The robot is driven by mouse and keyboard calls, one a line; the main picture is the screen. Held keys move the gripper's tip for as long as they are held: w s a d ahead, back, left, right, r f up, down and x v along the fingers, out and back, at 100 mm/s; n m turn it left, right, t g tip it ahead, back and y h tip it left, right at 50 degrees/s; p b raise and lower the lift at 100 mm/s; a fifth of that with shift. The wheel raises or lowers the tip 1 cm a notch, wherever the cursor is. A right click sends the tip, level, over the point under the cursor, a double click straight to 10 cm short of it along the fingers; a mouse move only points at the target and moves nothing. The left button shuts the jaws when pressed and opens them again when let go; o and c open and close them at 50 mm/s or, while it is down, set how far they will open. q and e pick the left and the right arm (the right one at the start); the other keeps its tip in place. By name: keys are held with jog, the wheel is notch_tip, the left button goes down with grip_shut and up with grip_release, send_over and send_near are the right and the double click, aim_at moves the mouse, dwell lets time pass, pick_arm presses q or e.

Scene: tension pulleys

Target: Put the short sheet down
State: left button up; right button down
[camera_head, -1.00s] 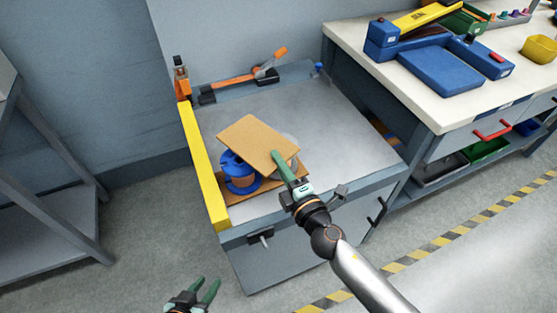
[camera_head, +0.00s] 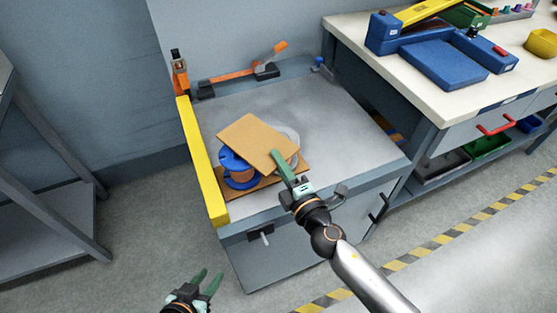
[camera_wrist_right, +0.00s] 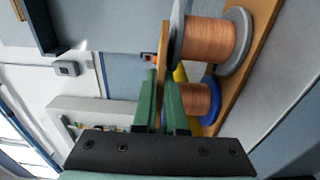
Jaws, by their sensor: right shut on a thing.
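The short sheet, a flat brown board (camera_head: 252,141), is held by its right-hand edge in my right gripper (camera_head: 278,158). It lies over a blue-flanged copper spool (camera_head: 232,164) and a grey-flanged copper spool (camera_head: 288,133), partly hiding both. In the right wrist view, the sheet (camera_wrist_right: 164,60) shows edge-on between the green fingers (camera_wrist_right: 165,95), close beside the spools; I cannot tell whether it touches them. The spools stand on a second brown sheet (camera_head: 238,193) on the grey bench top. My left gripper (camera_head: 207,282) is open and empty, low in front of the bench.
A yellow rail (camera_head: 203,165) runs along the bench's left edge. An orange-handled tool (camera_head: 240,74) lies along the back. The bench top (camera_head: 345,130) is clear to the right. A white table with a blue device (camera_head: 440,62) stands further right.

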jog(key=shift+f+b, duration=0.4)
jog(key=shift+f, duration=0.05)
jog(key=c, duration=0.9)
grip_release()
